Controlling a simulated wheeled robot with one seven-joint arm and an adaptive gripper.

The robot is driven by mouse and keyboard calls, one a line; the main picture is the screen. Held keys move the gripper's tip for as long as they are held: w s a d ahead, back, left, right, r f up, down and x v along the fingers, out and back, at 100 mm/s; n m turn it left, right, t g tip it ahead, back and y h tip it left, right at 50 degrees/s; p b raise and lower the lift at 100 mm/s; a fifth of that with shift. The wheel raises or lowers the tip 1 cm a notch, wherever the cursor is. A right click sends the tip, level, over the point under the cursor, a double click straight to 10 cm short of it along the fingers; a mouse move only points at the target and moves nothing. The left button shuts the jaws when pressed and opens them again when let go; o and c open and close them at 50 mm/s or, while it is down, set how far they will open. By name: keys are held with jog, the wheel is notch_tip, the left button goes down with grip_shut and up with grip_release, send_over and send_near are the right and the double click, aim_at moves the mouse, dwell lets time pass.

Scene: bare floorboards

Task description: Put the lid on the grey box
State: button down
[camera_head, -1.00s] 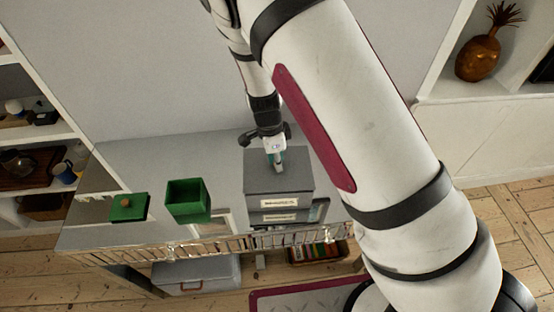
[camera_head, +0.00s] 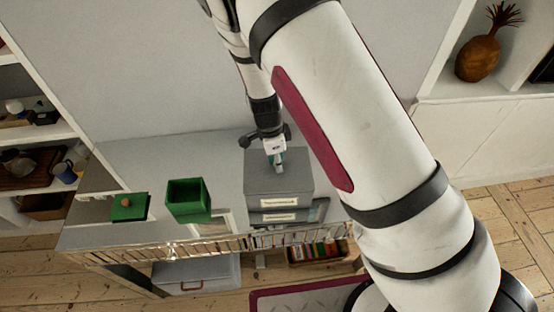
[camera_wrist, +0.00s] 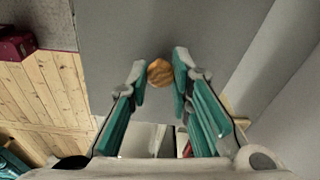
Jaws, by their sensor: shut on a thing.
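A grey lid (camera_head: 290,172) with a flat top lies level at the grey box (camera_head: 300,217) on the table, in the head view. Its round wooden knob (camera_wrist: 160,72) shows in the wrist view between my fingertips. My gripper (camera_head: 277,166) points down from above and is shut on the knob; it also shows in the wrist view (camera_wrist: 161,78). The front of the grey stack carries two pale labels, one above the other. The box's inside is hidden under the lid, and I cannot tell whether the lid touches the rim.
An open green box (camera_head: 187,199) stands left of the grey box. A green lid (camera_head: 129,207) with a wooden knob lies farther left. A wire rail (camera_head: 210,245) runs along the table's front edge. Shelves with crockery stand at the far left, and a wall is behind.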

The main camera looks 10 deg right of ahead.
dwell(0.4)
jog(key=c, duration=1.4)
grip_release()
jog(key=shift+o, duration=0.8)
jog(key=o, duration=0.4)
jog(key=shift+c, duration=0.2)
jog(key=shift+r+p, duration=1.2)
jog(key=shift+r, duration=2.25)
